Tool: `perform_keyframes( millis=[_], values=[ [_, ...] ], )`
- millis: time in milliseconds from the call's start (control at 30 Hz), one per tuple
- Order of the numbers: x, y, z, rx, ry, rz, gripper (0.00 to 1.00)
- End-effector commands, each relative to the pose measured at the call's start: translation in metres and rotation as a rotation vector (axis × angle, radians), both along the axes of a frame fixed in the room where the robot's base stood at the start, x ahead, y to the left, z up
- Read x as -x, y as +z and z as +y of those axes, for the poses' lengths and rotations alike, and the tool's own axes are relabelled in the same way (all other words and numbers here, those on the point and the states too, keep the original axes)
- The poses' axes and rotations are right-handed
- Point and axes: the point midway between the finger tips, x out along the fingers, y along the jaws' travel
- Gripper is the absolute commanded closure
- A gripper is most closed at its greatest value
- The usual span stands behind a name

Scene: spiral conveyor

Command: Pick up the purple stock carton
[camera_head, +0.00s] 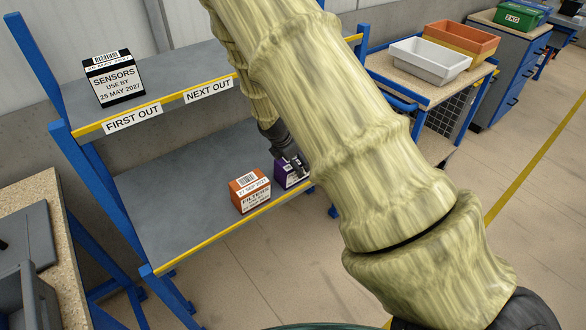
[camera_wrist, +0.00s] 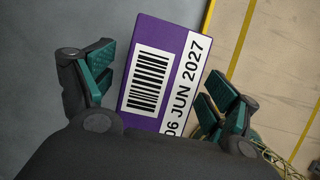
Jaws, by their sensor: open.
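The purple stock carton (camera_head: 287,174) sits on the lower shelf near its yellow front edge, partly hidden by my gripper and arm in the head view. In the wrist view the purple carton (camera_wrist: 185,52) lies between my gripper's two fingers, its top label showing a barcode and "06 JUN 2027". My gripper (camera_wrist: 160,85) is open, with one green-padded finger on each side of the carton. A gap shows on the left; I cannot tell whether the right finger touches. In the head view my gripper (camera_head: 296,162) is right at the carton.
An orange filter carton (camera_head: 249,192) stands just left of the purple one on the lower shelf (camera_head: 190,215). A black sensors carton (camera_head: 113,82) stands on the upper shelf (camera_head: 180,75), above and left. The lower shelf's left part is clear.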

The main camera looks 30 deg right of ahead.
Motion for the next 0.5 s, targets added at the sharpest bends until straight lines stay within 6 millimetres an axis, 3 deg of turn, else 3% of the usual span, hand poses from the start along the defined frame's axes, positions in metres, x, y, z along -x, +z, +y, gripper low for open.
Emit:
perform_keyframes(
  millis=[500],
  values=[
    [0.0003, -0.0039, 0.0001, 0.0, 0.001, 0.001, 0.12]
  ],
)
